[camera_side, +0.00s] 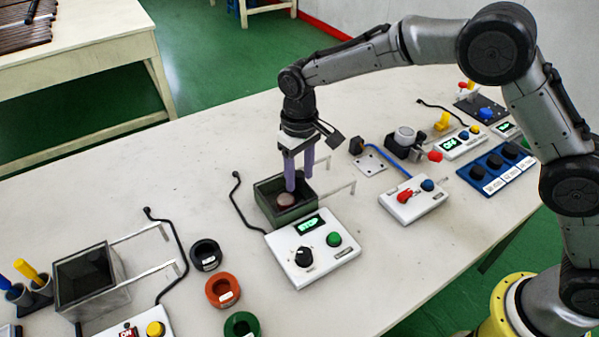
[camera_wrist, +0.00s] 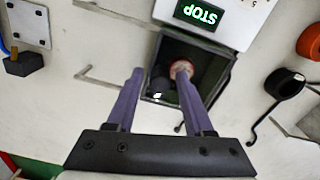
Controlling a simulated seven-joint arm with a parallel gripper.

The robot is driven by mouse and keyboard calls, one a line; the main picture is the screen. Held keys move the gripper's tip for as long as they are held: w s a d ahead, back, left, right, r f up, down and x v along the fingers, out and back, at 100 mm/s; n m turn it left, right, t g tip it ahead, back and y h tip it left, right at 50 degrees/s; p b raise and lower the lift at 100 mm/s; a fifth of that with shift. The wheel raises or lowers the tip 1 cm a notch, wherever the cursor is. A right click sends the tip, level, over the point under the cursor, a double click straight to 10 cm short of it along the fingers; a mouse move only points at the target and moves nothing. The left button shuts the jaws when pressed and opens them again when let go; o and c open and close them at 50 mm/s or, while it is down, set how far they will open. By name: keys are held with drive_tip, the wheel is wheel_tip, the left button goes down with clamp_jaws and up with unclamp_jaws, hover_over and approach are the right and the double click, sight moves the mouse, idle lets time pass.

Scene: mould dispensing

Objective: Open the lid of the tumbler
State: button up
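The tumbler seems to be the dark green box (camera_side: 270,212) behind the white STOP panel; it also shows in the wrist view (camera_wrist: 222,80). A round pinkish piece (camera_side: 286,201) shows within its outline, also in the wrist view (camera_wrist: 181,68). I cannot tell whether this is a lid knob or something inside, nor whether a lid covers the box. My gripper (camera_side: 299,182) points down over the box, with its purple fingers apart and nothing between them. In the wrist view my gripper (camera_wrist: 159,74) has one fingertip near the pinkish piece; I cannot tell if they touch.
The white panel (camera_side: 318,270) has a lit STOP display, a black knob and a green button. Thin metal rods (camera_side: 338,190) stick out beside the box. Black (camera_side: 206,254), orange (camera_side: 222,290) and green rings lie to the left. Another glass-sided box (camera_side: 113,303) stands further left.

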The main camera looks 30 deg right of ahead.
clamp_jaws()
idle(1.2)
